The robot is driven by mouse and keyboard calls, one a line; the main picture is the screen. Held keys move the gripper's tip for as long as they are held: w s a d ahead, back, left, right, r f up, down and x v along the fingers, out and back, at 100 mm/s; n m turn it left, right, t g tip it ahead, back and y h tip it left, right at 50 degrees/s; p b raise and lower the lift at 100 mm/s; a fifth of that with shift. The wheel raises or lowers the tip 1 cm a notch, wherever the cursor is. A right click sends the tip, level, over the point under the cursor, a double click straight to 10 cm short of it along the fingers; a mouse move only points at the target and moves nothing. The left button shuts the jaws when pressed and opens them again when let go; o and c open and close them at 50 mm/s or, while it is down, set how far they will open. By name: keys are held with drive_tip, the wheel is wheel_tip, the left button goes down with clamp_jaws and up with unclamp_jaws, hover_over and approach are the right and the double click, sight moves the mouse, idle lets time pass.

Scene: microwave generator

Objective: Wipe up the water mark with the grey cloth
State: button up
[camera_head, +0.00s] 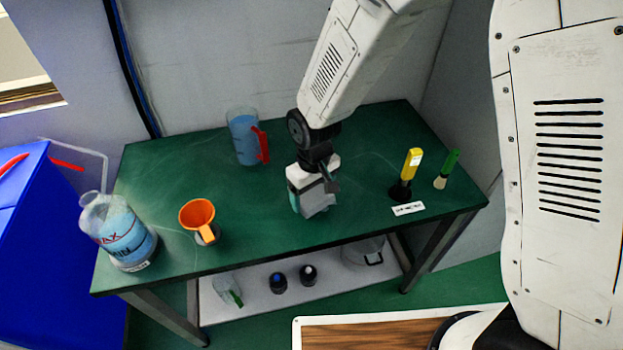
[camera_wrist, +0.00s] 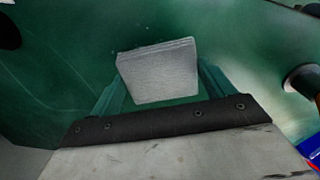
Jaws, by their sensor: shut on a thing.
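My gripper (camera_head: 311,196) is over the middle of the green table, pointing down. It is shut on the grey cloth (camera_head: 320,202). In the wrist view the cloth (camera_wrist: 158,75) is a folded, pale grey, roughly square pad between the two teal fingers of my gripper (camera_wrist: 161,88). I cannot tell whether the cloth touches the table top. No water mark stands out clearly; the table shows only faint pale streaks and a few tiny specks beside the cloth in the wrist view. The table under the cloth and gripper is hidden.
On the green table (camera_head: 300,235) stand a blue-filled jug with a red handle (camera_head: 245,138), an orange funnel (camera_head: 197,214), a large bottle (camera_head: 120,232), a yellow-handled tool (camera_head: 411,165) and a green-handled brush (camera_head: 447,168). A white label (camera_head: 408,209) lies near the right front edge.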

drive_tip(key=shift+r, duration=2.5)
drive_tip(key=shift+d, duration=0.1)
